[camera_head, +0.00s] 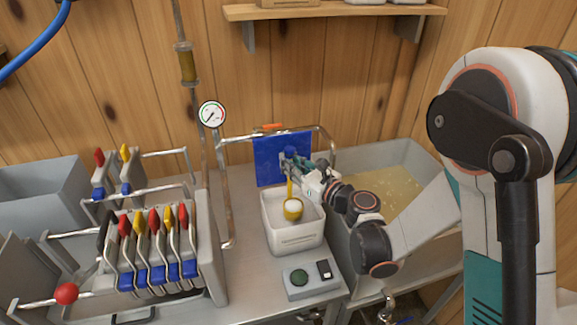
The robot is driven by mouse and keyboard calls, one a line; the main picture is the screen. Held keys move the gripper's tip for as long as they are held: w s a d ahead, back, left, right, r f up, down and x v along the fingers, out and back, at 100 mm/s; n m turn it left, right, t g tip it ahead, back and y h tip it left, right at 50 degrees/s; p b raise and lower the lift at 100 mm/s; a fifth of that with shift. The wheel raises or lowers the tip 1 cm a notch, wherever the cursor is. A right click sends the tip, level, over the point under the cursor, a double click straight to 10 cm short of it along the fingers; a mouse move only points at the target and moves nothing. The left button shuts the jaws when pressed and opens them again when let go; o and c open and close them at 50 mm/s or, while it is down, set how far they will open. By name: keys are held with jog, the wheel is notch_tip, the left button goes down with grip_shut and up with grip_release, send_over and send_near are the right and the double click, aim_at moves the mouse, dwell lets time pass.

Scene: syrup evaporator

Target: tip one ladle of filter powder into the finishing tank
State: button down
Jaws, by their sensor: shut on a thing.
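My gripper (289,166) is shut on the upper end of a yellow ladle (290,188). The ladle hangs roughly upright, with its bowl low and filled with white powder (293,207). The bowl shows within the outline of the open white tub (294,241); I cannot tell how far above the tub's bottom it is. The finishing tank (414,153) is the grey open basin to the right of the tub, with foamy amber liquid in it. My arm crosses in front of part of the tank.
A blue panel (268,163) stands behind my gripper, with a metal pipe around it. A control box (311,280) sits in front of the tub. A filter press with coloured handles (158,245) and a gauge (212,114) are left. A wooden shelf (335,11) hangs above.

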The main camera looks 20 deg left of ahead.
jog(key=shift+r+p, duration=2.1)
jog(key=shift+r, duration=1.75)
